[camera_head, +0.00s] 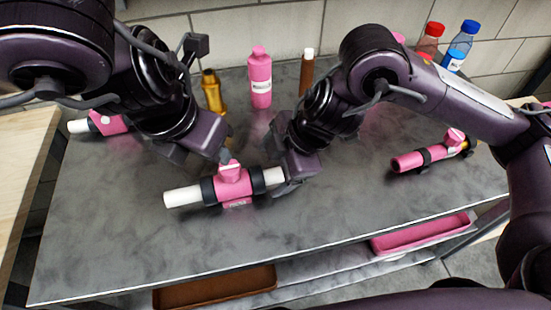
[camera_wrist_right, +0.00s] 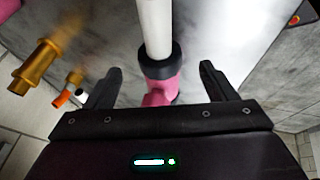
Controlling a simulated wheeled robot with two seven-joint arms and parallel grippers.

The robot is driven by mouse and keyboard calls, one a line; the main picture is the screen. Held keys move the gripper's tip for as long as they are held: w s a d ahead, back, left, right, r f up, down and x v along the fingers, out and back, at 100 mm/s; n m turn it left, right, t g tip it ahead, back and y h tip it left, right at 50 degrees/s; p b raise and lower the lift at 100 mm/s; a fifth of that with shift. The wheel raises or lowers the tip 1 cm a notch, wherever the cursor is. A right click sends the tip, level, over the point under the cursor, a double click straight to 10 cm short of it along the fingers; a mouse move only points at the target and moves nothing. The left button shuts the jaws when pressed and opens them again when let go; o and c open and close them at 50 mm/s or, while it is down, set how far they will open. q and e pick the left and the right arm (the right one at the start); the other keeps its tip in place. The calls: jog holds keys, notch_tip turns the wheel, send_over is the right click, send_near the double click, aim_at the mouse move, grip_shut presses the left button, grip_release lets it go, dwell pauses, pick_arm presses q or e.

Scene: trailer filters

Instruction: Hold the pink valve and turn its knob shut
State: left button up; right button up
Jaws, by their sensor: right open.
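The pink valve (camera_head: 236,188) lies on the grey table in the middle of the head view, with white pipe ends and black rings. Its pink knob (camera_head: 230,170) stands on top. My right gripper (camera_head: 280,181) is open at the valve's right white pipe end. In the right wrist view, the white pipe (camera_wrist_right: 154,28), a black ring (camera_wrist_right: 160,66) and part of the pink body (camera_wrist_right: 162,90) show between its spread fingers; contact is unclear. My left gripper (camera_head: 222,156) is just behind and above the knob; its jaws are too hidden to read.
Another pink valve (camera_head: 108,123) lies at the left and a pink-piped one (camera_head: 407,161) at the right. A pink bottle (camera_head: 260,80), a brass fitting (camera_head: 212,95) and a brown bottle (camera_head: 306,73) stand behind. A pink tray (camera_head: 425,234) sits below the table's front edge. The front tabletop is clear.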

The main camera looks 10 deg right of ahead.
aim_at(263, 175)
jog(key=x, duration=0.7)
